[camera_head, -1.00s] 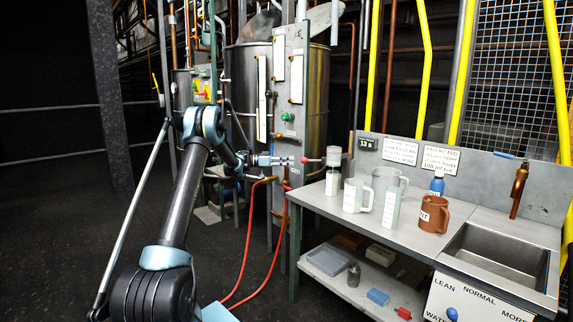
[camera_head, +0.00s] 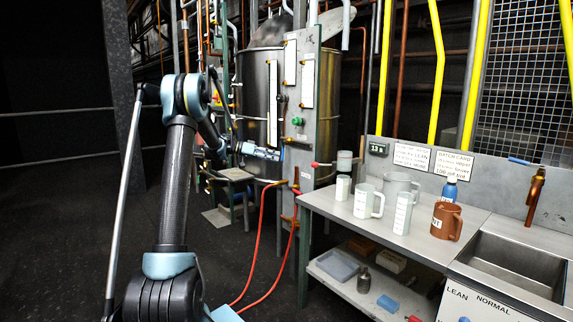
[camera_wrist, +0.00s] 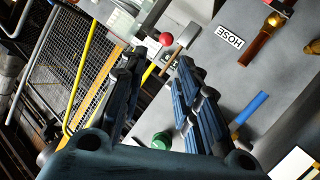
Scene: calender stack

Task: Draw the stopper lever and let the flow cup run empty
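The flow cup (camera_head: 345,158) is a small pale cylinder held above the left end of the bench. The stopper lever's red knob (camera_head: 313,164) sticks out to its left, and a red ball (camera_wrist: 166,39) shows beyond my fingertips in the wrist view. A pale beaker (camera_head: 343,188) stands below the flow cup. My gripper (camera_head: 282,154) is to the left of the knob with a gap between them. In the wrist view my gripper (camera_wrist: 158,62) has its fingers apart with nothing between them. The cup's fill level is too small to tell.
A sink (camera_head: 515,265) is at the right. Red hoses (camera_head: 258,235) hang left of the bench.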

